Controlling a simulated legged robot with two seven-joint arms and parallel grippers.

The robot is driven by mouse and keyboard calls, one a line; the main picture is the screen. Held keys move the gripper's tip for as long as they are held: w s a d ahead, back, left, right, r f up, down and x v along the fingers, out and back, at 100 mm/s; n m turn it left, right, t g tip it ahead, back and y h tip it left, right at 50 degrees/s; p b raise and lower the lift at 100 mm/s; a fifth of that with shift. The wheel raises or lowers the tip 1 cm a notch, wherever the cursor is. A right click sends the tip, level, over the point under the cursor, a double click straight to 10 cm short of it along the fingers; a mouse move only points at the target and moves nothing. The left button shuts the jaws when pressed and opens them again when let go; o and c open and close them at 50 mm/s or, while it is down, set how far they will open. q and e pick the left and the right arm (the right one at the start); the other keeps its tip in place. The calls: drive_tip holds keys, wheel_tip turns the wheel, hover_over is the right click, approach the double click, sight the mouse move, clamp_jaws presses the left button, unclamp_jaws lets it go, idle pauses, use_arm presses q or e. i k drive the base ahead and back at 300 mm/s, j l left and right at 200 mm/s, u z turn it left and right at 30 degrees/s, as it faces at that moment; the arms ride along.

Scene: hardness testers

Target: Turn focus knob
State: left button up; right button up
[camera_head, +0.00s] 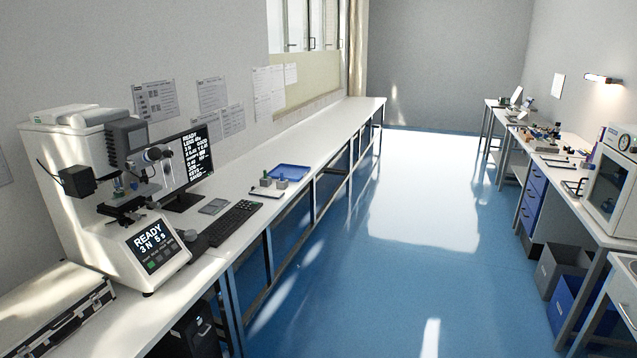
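The hardness tester (85,170) is a white machine on the left bench, with a dark turret and eyepiece (152,154) at its upper right. A small screen (150,238) on its sloped front reads READY, 3 N and 5 s. A dark sample stage (125,207) sits under the turret. I cannot make out with certainty which part is the focus knob; it is too small or hidden at this distance. Neither of my grippers is in view.
A computer tower (193,330) stands below. Blue floor (400,270) is open between this bench and the right-hand benches.

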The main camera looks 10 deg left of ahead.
sight(190, 235)
drive_tip(key=i+u, duration=0.8)
drive_tip(key=i+l+u, duration=0.25)
drive_tip(key=i+u, duration=0.15)
drive_tip(key=i+l+u, duration=0.4)
drive_tip(key=i, duration=0.75)
drive_tip(key=u, duration=0.05)
